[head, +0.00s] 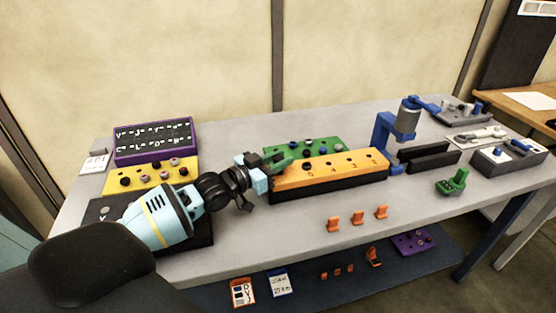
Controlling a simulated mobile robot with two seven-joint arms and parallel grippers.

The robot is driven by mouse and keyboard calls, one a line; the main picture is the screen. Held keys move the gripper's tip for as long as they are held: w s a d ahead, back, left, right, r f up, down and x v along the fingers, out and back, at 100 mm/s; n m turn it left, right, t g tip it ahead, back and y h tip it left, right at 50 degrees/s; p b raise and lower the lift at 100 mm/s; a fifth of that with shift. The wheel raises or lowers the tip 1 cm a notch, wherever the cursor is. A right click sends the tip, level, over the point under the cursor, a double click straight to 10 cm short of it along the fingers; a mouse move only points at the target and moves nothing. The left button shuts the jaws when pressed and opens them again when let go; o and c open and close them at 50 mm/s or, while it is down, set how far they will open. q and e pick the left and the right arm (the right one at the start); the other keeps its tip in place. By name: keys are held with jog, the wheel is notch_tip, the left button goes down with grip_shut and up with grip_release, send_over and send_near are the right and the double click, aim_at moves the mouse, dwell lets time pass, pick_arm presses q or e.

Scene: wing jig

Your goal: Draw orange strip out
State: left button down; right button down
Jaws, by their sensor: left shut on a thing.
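The orange strip (335,170), marked with dark letters and holes, lies along the top of a long black block (335,187) in the middle of the table. My left gripper (268,170) is at the strip's left end and is shut on it. The gripper's own fingers hide the exact contact. My right gripper is not in view.
A green board (302,147) with knobs lies just behind the strip. A blue clamp (384,130) with a grey cylinder stands at its right end, by black rails (430,157). Orange clips (357,217) stand in front; a green piece (453,182) sits right.

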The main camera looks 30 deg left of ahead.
pick_arm(q)
jog(key=shift+f, duration=0.3)
jog(key=c, duration=1.6)
grip_release()
jog(key=o, duration=0.4)
jog(key=shift+s+a+r, duration=0.15)
jog(key=shift+s+a, duration=0.05)
jog(key=shift+s, duration=0.05)
jog(key=shift+o, duration=0.2)
jog(key=shift+w, duration=0.1)
jog(key=v, duration=0.8)
jog(key=shift+d+r, duration=0.1)
